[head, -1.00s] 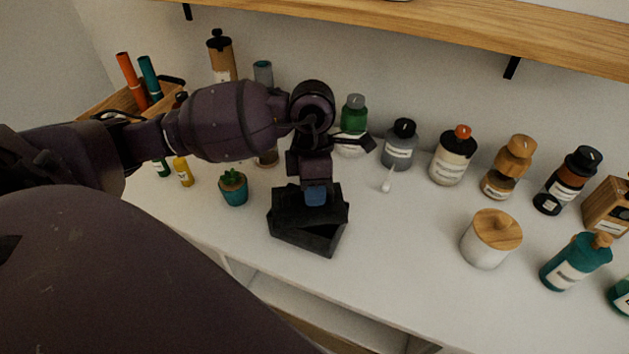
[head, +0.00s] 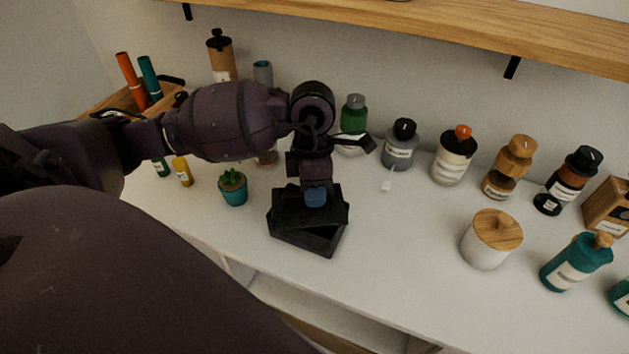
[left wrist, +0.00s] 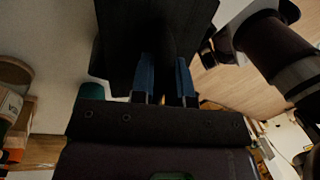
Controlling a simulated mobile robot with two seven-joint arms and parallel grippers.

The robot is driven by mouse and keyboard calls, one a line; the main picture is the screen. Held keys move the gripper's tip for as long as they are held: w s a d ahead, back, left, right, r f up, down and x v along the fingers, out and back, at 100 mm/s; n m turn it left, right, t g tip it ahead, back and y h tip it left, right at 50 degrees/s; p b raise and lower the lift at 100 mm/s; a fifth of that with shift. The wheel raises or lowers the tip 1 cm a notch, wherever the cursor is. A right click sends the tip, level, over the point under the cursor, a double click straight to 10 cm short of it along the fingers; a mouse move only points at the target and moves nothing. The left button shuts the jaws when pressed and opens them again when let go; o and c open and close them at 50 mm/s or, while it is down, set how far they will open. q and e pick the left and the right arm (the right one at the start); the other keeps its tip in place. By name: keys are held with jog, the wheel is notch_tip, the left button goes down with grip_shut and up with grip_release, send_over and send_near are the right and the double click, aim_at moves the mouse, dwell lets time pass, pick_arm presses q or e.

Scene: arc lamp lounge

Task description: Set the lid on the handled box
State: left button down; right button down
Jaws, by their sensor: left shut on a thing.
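The black box (head: 303,239) stands on the white counter, in the middle of the head view. Its dark lid (head: 288,208) is over the box top, turned relative to it, with a dark gap showing at the front right. I cannot tell whether the lid touches the rim. My left gripper (head: 316,196), with blue fingertips, points down from above and is shut on the lid. In the left wrist view the lid (left wrist: 155,30) is a dark slab at the blue fingers (left wrist: 165,80); it hides the box. My right gripper is not in view.
A small potted cactus (head: 233,188) stands left of the box. A white jar with a wooden lid (head: 487,245) stands to the right, and several bottles line the wall. A wooden caddy (head: 125,101) is at the far left. The counter between box and jar is clear.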

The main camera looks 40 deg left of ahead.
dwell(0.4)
pick_arm(q)
jog(key=c, duration=0.5)
grip_release()
jog(key=shift+c, duration=0.2)
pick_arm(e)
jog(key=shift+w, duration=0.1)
pick_arm(q)
jog(key=shift+r+p, duration=1.7)
jog(key=shift+r, duration=1.8)
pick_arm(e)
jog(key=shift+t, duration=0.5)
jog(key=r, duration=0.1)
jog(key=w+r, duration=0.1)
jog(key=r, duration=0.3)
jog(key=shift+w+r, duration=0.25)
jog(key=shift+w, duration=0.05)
pick_arm(q)
grip_shut()
